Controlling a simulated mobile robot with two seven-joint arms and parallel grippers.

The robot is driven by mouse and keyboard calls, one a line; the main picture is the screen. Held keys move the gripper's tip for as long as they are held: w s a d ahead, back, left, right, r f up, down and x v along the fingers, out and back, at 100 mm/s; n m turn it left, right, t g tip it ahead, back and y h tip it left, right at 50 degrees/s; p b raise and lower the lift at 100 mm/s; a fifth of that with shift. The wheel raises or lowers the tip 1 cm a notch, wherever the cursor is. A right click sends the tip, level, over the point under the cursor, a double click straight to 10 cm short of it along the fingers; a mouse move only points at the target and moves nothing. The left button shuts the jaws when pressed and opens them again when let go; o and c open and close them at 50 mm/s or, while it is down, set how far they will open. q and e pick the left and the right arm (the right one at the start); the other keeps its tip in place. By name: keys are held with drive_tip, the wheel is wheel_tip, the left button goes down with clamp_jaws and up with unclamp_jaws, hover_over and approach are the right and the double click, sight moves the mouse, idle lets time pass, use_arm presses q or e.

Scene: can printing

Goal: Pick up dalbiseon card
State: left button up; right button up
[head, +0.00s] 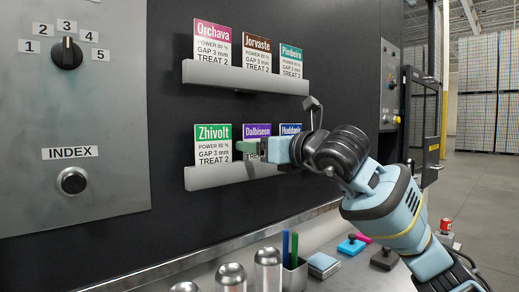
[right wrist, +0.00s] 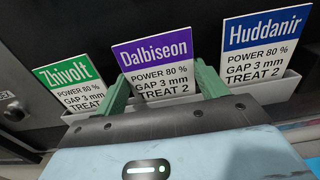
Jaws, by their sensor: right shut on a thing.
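The Dalbiseon card (head: 257,130), with a purple header, stands in the middle of the lower card rack (head: 215,176). In the right wrist view the Dalbiseon card (right wrist: 155,62) is upright between the two green fingers of my right gripper (right wrist: 161,85). One finger lies at each side edge of the card, and the jaws are shut on it. In the head view my right gripper (head: 250,148) reaches in from the right and covers the card's lower part. The card's bottom is hidden, so I cannot tell whether it still touches the rack. My left gripper is not in view.
The Zhivolt card (head: 213,144) stands to the left and the Huddanir card (right wrist: 262,45) to the right, both close to my fingers. An upper rack (head: 245,78) holds three more cards. Below are metal cylinders (head: 268,270) and a pen cup (head: 294,276).

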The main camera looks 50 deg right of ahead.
wheel_tip(320, 180, up, 4)
drive_tip(key=p, duration=0.3)
drive_tip(key=shift+s+r+p, duration=0.1)
drive_tip(key=shift+r+p, duration=0.1)
drive_tip(key=shift+p, duration=0.15)
drive_tip(key=shift+s+f+b, duration=0.65)
drive_tip(key=shift+s+b, duration=0.1)
drive_tip(key=shift+b, duration=0.1)
drive_tip(key=b, duration=0.6)
approach(258, 125)
drive_tip(key=s+f, duration=0.1)
drive_tip(key=s, duration=0.6)
use_arm(q)
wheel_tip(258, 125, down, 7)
drive_tip(key=b, duration=0.4)
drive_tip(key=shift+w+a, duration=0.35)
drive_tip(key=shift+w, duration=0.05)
use_arm(e)
drive_tip(key=s+a, duration=0.2)
drive_tip(key=s, duration=1.4)
drive_tip(key=shift+s+a, duration=0.15)
drive_tip(key=shift+a, duration=0.15)
